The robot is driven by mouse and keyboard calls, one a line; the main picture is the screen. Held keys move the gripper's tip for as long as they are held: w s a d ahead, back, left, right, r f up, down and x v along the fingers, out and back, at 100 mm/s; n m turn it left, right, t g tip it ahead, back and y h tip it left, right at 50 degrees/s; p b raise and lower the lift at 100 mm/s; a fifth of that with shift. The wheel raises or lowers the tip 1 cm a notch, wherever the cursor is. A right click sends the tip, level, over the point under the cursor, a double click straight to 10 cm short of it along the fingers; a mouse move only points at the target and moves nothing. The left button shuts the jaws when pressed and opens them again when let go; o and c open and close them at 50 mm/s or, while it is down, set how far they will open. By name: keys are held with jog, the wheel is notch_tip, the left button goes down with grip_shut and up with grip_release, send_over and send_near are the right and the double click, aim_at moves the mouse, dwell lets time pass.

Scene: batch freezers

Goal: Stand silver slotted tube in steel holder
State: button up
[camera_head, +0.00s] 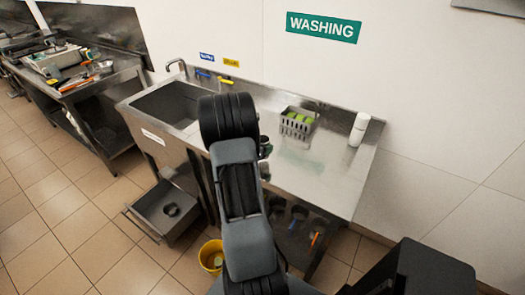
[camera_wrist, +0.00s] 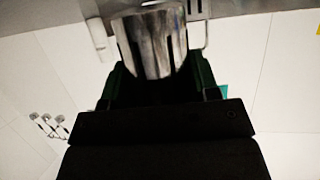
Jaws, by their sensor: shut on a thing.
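The silver slotted tube (camera_wrist: 150,42) is shiny, with dark slots, and fills the top middle of the wrist view. My gripper (camera_wrist: 160,75) is shut on it, with dark green fingers on either side. In the head view my own arm hides most of the gripper and tube. A steel holder (camera_head: 288,129), a slotted box with green items showing in it, stands on the steel counter near the back wall. It is beyond my arm and to its right. I cannot tell the gap between tube and holder.
The steel counter (camera_head: 325,172) is mostly clear right of my arm. A white cylinder (camera_head: 357,133) stands at its back right. A sink (camera_head: 172,104) is at the left. Below are a grey tray (camera_head: 165,218) and a yellow bucket (camera_head: 208,252).

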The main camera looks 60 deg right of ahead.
jog(key=shift+f+p, duration=0.35)
jog(key=shift+f, duration=0.75)
jog(key=shift+f, duration=0.15)
jog(key=shift+f, duration=0.1)
jog(key=o, duration=1)
